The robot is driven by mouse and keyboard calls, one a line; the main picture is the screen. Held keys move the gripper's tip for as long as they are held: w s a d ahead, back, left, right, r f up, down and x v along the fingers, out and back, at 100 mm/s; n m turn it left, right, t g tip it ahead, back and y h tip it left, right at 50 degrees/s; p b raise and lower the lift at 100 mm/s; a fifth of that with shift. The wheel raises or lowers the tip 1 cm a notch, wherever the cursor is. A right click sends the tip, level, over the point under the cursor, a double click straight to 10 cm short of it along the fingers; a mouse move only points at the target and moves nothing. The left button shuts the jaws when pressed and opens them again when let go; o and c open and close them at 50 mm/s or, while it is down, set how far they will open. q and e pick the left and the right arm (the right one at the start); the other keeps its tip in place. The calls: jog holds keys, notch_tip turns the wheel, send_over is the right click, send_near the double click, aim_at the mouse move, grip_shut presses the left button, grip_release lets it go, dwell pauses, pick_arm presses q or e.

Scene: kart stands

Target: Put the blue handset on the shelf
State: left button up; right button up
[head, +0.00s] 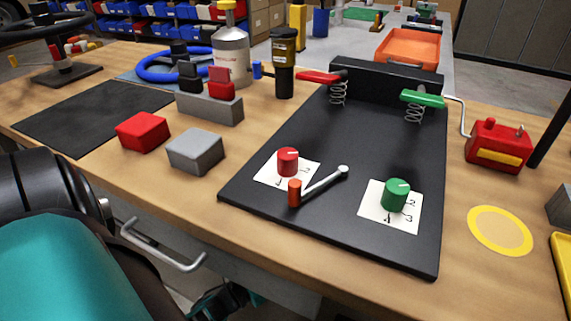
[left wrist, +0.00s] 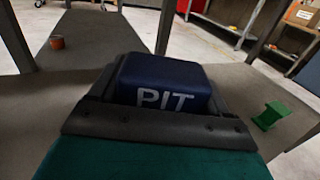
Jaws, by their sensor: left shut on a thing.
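The blue handset (left wrist: 165,75), a dark blue rounded block lettered "PIT", fills the middle of the left wrist view. My left gripper (left wrist: 160,98) is shut on it, with a dark jaw on either side. Grey flat boards, which look like a low shelf (left wrist: 90,45), show beyond and around it between table legs. I cannot tell whether the handset touches the board. In the head view the left arm reaches down past the table's front edge, and the handset is hidden there. My right gripper is in neither view.
An orange-brown cup (left wrist: 57,42) stands on the left part of the grey board, and a green object (left wrist: 272,115) lies at right. In the head view the wooden table (head: 190,185) carries a black panel (head: 330,235); a drawer handle (head: 160,247) projects below the front edge.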

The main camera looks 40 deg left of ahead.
pick_arm(q)
notch_tip(320, 180, down, 6)
jog(key=b, duration=0.3)
jog(key=shift+r+b, duration=0.2)
jog(key=shift+b, duration=0.1)
jog(key=shift+f+b, duration=0.4)
jog(key=shift+f, duration=0.2)
notch_tip(320, 180, down, 2)
jog(key=shift+w+f+b, duration=0.1)
jog(key=shift+f+b, duration=0.05)
jog(key=shift+b, duration=0.7)
jog(key=shift+f, duration=0.4)
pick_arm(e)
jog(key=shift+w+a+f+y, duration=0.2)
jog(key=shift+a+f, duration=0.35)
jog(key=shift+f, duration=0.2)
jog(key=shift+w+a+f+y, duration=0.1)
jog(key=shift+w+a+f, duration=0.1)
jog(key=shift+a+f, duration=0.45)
pick_arm(q)
jog(key=o, duration=1.3)
jog(key=shift+f, duration=0.1)
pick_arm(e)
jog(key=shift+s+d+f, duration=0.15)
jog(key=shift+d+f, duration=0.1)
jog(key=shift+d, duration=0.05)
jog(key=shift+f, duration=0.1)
